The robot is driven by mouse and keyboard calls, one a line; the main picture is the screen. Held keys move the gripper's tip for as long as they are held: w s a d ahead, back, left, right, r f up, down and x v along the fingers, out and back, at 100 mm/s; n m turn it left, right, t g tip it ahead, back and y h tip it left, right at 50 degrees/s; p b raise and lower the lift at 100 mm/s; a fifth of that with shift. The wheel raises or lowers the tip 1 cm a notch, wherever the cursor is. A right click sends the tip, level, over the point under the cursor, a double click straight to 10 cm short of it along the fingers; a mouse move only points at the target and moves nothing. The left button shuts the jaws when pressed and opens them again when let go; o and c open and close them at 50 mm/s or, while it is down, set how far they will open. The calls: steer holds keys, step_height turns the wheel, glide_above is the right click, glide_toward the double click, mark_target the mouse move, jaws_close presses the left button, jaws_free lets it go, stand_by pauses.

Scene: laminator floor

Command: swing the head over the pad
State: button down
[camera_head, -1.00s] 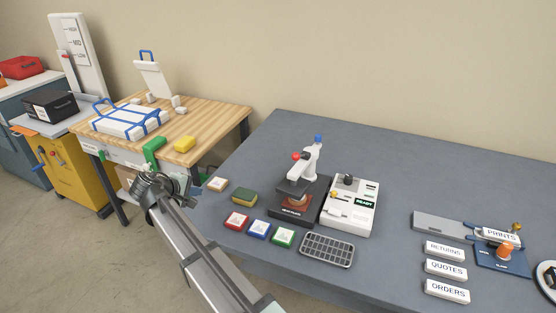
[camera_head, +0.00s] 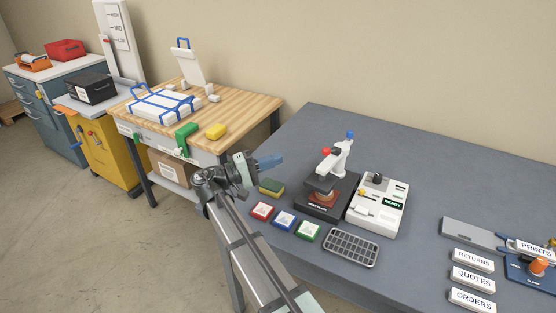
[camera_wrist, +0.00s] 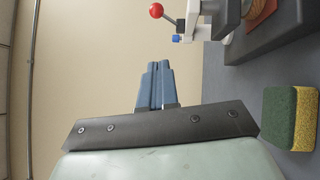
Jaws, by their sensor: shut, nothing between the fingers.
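The press (camera_head: 330,185) stands on the grey table, with a white arm, a red ball knob and a blue knob on top. Its dark head (camera_head: 321,183) is raised above the reddish-brown pad (camera_head: 324,198) on the black base; I cannot tell how squarely they line up. In the wrist view the pad (camera_wrist: 261,8) shows at the top right, and the red ball (camera_wrist: 156,10) is beyond my fingers. My gripper (camera_head: 279,161) is shut and empty, left of the press and apart from it. It also shows in the wrist view (camera_wrist: 155,68).
A green-and-yellow sponge (camera_head: 271,187) lies just below my gripper. Red, blue and green square pads (camera_head: 284,220) and a dark grid tray (camera_head: 351,248) lie in front of the press. A white control box (camera_head: 378,204) reading READY stands right beside it. The table behind is clear.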

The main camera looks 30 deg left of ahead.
mark_target(324, 154)
steer(key=shift+w+d+r, duration=0.3)
steer(key=shift+w+d, duration=0.75)
steer(key=shift+d, duration=0.45)
steer(key=shift+w+d+r, duration=0.35)
steer(key=shift+w+d, duration=0.7)
steer(key=shift+d, duration=0.4)
steer(key=shift+w+d+r, duration=0.3)
steer(key=shift+w+d, duration=0.75)
steer(key=shift+d, duration=0.45)
steer(key=shift+s+d, duration=0.2)
steer(key=shift+d, duration=0.4)
steer(key=shift+s+d, duration=0.2)
steer(key=shift+d, duration=0.4)
steer(key=shift+a, duration=0.2)
